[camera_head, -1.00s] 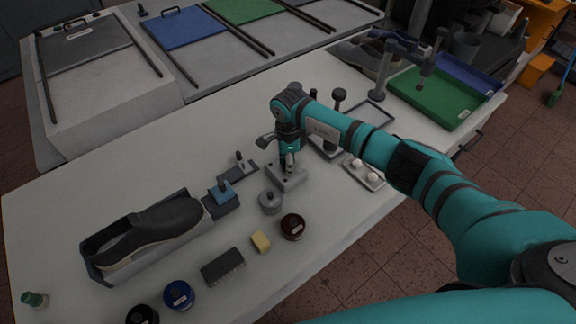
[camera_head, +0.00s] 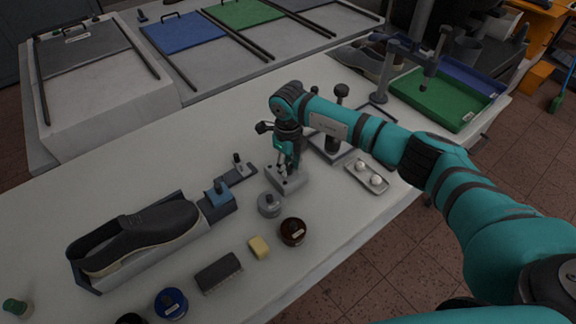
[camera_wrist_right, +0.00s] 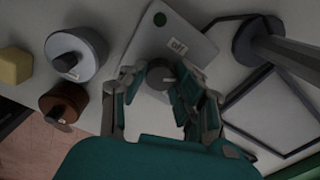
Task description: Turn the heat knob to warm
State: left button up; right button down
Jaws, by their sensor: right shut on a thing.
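The heat knob (camera_wrist_right: 160,73) is a dark round dial on a pale control box (camera_wrist_right: 196,38), seen in the right wrist view. A label reading "off" (camera_wrist_right: 179,47) and a green dot (camera_wrist_right: 160,19) are on the box's top. My right gripper (camera_wrist_right: 162,84) is shut on the knob, with a finger on each side of it. In the head view the box (camera_head: 287,184) stands on the table and my right gripper (camera_head: 283,166) points down onto it, hiding most of the knob. I cannot read the knob's setting. My left gripper is not in view.
Beside the box stand a grey lidded pot (camera_head: 269,204), a brown jar (camera_head: 293,231) and a yellow block (camera_head: 259,247). A tray with white balls (camera_head: 367,176) and a black-knobbed stand (camera_head: 334,140) are to the right. A shoe (camera_head: 140,238) lies in a holder at left.

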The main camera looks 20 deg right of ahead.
aim_at(288, 166)
dwell(0.3)
jog(key=c, duration=1)
grip_release()
jog(key=shift+r, duration=0.15)
notch_tip(288, 166, up, 12)
jog(key=shift+f, duration=0.1)
